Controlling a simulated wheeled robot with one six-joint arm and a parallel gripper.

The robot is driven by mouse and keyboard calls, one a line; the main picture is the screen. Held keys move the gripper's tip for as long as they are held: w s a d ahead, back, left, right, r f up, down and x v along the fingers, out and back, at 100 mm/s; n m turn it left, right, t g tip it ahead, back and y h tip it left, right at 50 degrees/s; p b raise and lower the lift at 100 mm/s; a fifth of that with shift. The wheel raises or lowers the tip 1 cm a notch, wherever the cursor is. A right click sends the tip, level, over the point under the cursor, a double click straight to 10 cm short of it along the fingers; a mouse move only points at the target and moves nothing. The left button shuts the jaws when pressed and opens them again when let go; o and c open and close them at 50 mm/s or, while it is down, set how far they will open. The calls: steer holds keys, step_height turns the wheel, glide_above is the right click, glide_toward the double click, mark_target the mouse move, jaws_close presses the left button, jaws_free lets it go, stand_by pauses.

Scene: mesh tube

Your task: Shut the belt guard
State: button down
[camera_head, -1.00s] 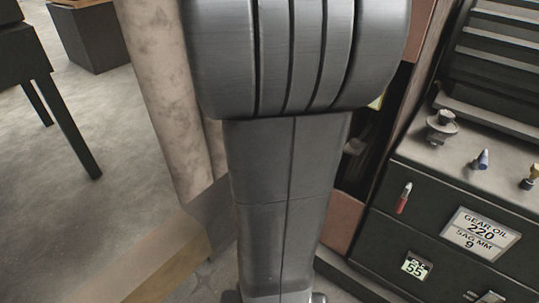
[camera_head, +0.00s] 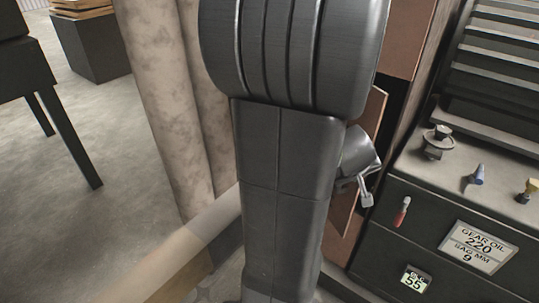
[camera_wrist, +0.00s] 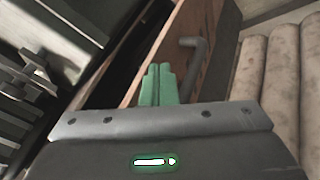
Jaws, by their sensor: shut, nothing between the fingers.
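The belt guard is a brown panel that stands ajar, with a dark gap beside it. In the head view its edge (camera_head: 376,118) shows behind my arm, which hides much of it. In the wrist view the guard (camera_wrist: 214,38) rises behind my fingers and carries a bent grey handle (camera_wrist: 200,58). My gripper (camera_wrist: 158,84) is shut and empty, its two green fingertips together. They appear just in front of the guard, left of the handle; I cannot tell whether they touch it. In the head view my gripper (camera_head: 366,192) pokes out right of my arm.
A dark cabinet (camera_head: 450,225) with labels, a red-handled switch (camera_head: 402,212) and small knobs on top stands close on the right. Pale mottled columns (camera_head: 165,110) stand left of my arm. Open floor (camera_head: 60,220) lies at the left.

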steer(key=w+d+n+y+p, duration=0.1)
steer(key=w+d+p, duration=0.1)
steer(key=p, duration=0.3)
steer(key=w+d+n+p, duration=0.1)
steer(key=w+d+p, duration=0.1)
steer(key=d+p, duration=0.2)
steer(key=w+d+n+t+y+p, duration=0.1)
steer(key=w+d+n+p, duration=0.1)
steer(key=d+p, duration=0.2)
steer(key=shift+w+d+r+y+p, duration=0.15)
steer(key=shift+y+p, duration=0.15)
steer(key=shift+p, duration=1.35)
steer(key=shift+r, duration=0.1)
steer(key=shift+w, duration=0.1)
